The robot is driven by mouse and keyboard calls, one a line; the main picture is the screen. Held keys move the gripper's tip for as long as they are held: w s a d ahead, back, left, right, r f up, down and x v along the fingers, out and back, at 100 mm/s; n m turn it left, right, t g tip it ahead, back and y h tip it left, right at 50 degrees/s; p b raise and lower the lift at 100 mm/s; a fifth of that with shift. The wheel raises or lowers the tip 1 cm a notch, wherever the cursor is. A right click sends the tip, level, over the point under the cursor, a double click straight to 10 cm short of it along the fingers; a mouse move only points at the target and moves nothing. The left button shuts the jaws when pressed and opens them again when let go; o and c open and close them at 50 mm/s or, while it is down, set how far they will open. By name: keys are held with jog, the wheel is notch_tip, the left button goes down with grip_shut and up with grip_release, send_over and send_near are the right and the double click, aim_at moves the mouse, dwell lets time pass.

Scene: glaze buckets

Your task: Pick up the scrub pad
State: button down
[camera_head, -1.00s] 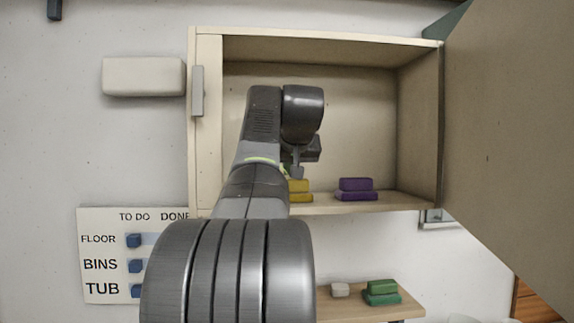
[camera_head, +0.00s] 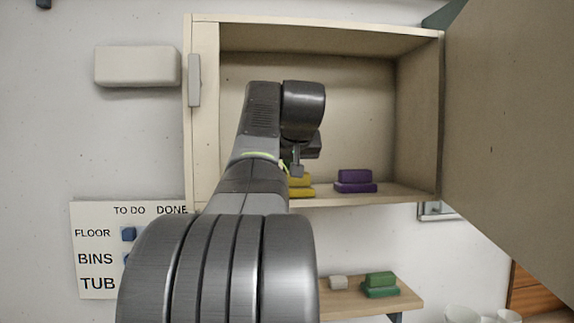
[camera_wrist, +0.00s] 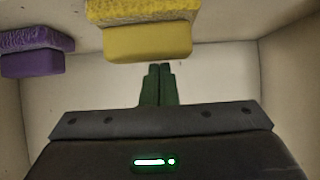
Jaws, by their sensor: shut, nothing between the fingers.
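A yellow two-layer pad (camera_head: 300,186) lies on the floor of the open wall cabinet, partly hidden by my arm. A purple two-layer pad (camera_head: 355,182) lies to its right. Which pad is the scrub pad, I cannot tell. My gripper (camera_head: 298,171) is inside the cabinet, just in front of or above the yellow pad in the head view. In the wrist view the fingers (camera_wrist: 158,85) are shut together and empty. There the yellow pad (camera_wrist: 147,40) is just above the fingertips and the purple pad (camera_wrist: 36,58) is at the left. Contact with the yellow pad cannot be told.
The cabinet door (camera_head: 508,130) stands open at the right. A labelled board (camera_head: 95,215) hangs at the lower left. The cabinet's upper right space is clear.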

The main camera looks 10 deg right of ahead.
jog(key=shift+s+f, duration=0.3)
jog(key=shift+s, duration=0.35)
jog(key=shift+s+f, duration=0.25)
jog(key=shift+s, duration=0.4)
jog(key=shift+r+p, duration=0.85)
jog(key=shift+p, duration=0.1)
jog(key=shift+r+p, duration=0.1)
jog(key=shift+p, duration=0.25)
